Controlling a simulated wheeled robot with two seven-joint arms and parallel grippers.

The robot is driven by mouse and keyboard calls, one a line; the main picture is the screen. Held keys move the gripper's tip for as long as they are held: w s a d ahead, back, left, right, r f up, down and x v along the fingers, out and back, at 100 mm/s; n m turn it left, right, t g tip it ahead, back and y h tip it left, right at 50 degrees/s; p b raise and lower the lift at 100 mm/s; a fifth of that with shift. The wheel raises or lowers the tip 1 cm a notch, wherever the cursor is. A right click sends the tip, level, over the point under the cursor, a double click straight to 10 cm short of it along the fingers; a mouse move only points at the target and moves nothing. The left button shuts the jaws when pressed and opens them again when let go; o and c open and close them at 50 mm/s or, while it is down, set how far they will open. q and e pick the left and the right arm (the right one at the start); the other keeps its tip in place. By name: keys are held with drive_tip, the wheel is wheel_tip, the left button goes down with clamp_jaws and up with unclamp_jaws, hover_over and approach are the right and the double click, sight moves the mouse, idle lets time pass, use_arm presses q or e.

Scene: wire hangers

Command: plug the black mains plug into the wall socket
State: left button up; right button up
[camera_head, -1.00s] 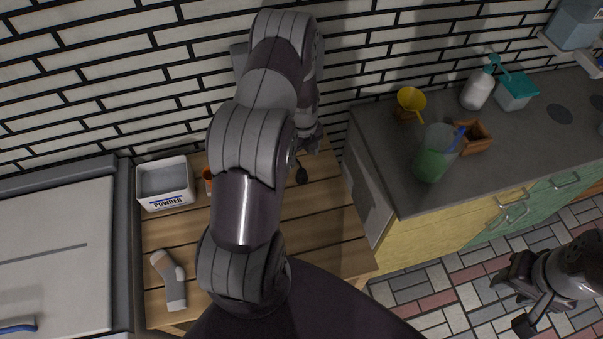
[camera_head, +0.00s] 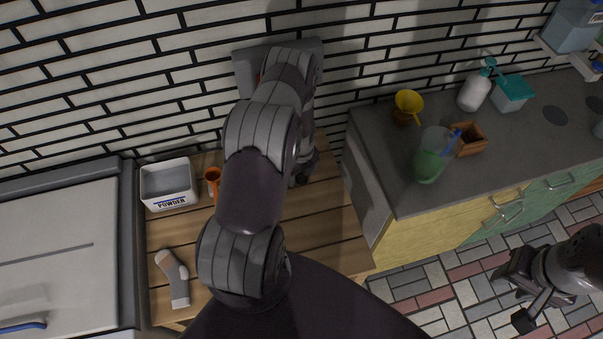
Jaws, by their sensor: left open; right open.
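A grey panel (camera_head: 245,62) is fixed to the brick wall behind my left arm. The arm covers much of it, so I cannot tell whether it holds the wall socket. I cannot make out the black mains plug; my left arm hides part of the wooden table (camera_head: 335,225). My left gripper (camera_head: 304,172) is over the back right of this table, partly hidden by its own arm, and open. I see nothing held in it. My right gripper (camera_head: 511,299) is open and empty above the tiled floor at the lower right.

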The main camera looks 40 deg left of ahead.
use_arm(q)
drive_tip(key=shift+f, duration=0.1)
drive_tip(key=c, duration=1.1)
drive_tip(key=shift+r, duration=0.2)
drive_tip(key=shift+w+r+b, duration=0.1)
drive_tip(key=shift+r+b, duration=0.25)
wheel_tip(320, 180, up, 3)
drive_tip(key=shift+f+b, duration=0.1)
drive_tip(key=shift+b, duration=0.5)
drive_tip(key=d+r, duration=0.2)
drive_tip(key=d, duration=0.1)
drive_tip(key=s+d+r+b, duration=0.1)
drive_tip(key=d+r, duration=0.1)
drive_tip(key=d, duration=0.2)
drive_tip(key=s+d+r+b, duration=0.1)
drive_tip(key=d+r, duration=0.2)
drive_tip(key=d, duration=0.1)
drive_tip(key=shift+d+r, duration=0.1)
drive_tip(key=shift+d, duration=0.15)
